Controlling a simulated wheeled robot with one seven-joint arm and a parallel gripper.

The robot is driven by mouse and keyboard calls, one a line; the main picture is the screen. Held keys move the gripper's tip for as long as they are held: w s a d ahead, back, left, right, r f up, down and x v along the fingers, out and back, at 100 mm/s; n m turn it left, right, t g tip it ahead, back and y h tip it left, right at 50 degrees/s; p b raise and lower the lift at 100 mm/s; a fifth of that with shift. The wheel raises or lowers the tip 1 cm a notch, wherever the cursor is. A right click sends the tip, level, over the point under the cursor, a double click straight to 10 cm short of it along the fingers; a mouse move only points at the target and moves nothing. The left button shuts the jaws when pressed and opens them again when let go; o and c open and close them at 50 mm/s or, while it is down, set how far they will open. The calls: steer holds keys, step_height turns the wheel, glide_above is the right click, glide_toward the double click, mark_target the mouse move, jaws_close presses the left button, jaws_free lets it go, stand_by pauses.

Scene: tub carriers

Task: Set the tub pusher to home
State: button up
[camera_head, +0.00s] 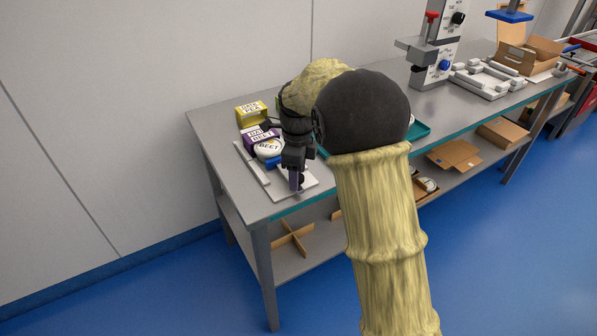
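My gripper (295,180) points down over the near left end of the grey table, above a white plate (307,190). Its fingers are small and dark with a purplish tint, and I cannot tell whether they are apart or hold anything. Beside it on the left stand a round white-lidded tub marked BEET (268,149), a purple labelled container (254,139) and a yellow labelled container (250,113). I cannot make out which part is the tub pusher.
Grey fixtures (487,80) and an open cardboard box (530,57) stand at the far right. Cardboard pieces (454,155) lie on the lower shelf. The blue floor in front is clear.

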step_height(320, 180, up, 17)
steer(key=p, duration=0.2)
steer(key=shift+r+p, duration=0.15)
steer(key=shift+p, duration=0.25)
stand_by(0.3)
steer(key=s+d+f+n+t, duration=0.1)
steer(key=s+d+f+n, duration=0.5)
steer(key=s+f+n, duration=0.2)
steer(key=s+d+f+n+t, duration=0.1)
steer(key=s+d+f+n, duration=0.5)
steer(key=s+f+n, duration=0.3)
steer(key=s+n, duration=0.4)
steer(key=shift+s+f+n+t, duration=0.25)
steer(key=shift+s+n+t, duration=0.05)
steer(key=shift+s, duration=0.1)
steer(key=shift+c, duration=0.2)
